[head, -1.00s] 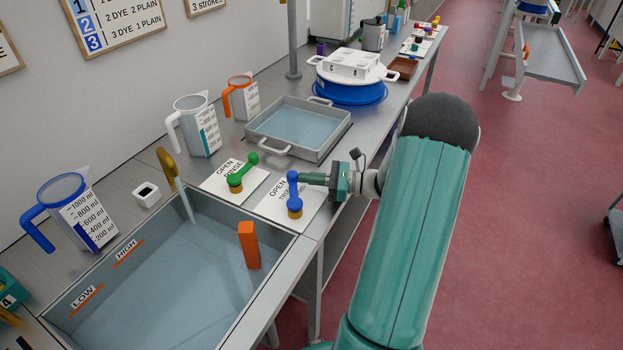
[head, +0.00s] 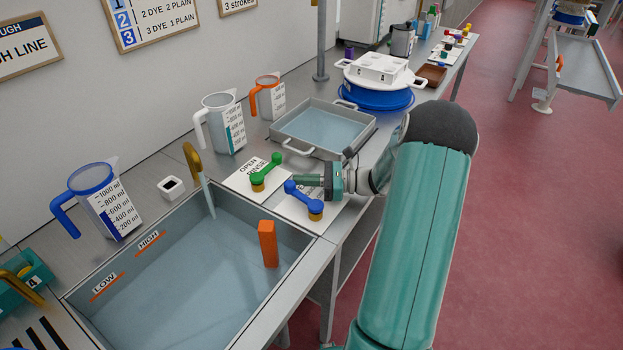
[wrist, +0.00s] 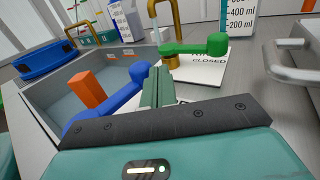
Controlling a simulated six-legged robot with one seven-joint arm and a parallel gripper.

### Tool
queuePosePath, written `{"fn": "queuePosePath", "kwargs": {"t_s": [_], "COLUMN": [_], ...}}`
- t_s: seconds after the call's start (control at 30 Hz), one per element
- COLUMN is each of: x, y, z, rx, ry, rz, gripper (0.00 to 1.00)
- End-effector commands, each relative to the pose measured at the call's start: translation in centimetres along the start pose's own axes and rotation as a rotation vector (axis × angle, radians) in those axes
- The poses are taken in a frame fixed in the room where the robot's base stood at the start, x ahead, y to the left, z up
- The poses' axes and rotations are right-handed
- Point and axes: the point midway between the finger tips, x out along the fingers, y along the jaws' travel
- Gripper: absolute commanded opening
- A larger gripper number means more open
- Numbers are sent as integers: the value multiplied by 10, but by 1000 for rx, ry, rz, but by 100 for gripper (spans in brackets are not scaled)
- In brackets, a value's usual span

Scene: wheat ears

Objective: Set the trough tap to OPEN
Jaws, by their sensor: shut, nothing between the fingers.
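The blue tap lever (head: 303,199) turns on a brass base on a white card (head: 296,213) at the right rim of the trough. Its knobbed end points up and left, toward the green lever. My gripper (head: 296,180) is shut and empty, low over the card, with its tips just behind the knob. In the wrist view the blue lever (wrist: 105,104) lies close along the left of my fingers (wrist: 157,85); I cannot tell if they touch. My gripper hides most of the card's lettering. The trough (head: 190,270) holds water; a pale streak runs below its brass spout (head: 193,160).
The green lever (head: 264,174) on the RINSE card stands close to my fingertips; it also shows in the wrist view (wrist: 195,48). An orange block (head: 267,244) stands in the trough's right corner. A grey water tray (head: 322,127) and jugs are behind.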

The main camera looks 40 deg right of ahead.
Motion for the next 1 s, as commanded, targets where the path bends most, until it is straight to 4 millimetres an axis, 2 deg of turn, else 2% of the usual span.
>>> {"fn": "queuePosePath", "kwargs": {"t_s": [0.33,1.0], "x": [12,13], "y": [6,7], "z": [0,0], "rx": [-1,-1], "ry": [1,1], "rz": [1,0], "gripper": [0,0]}}
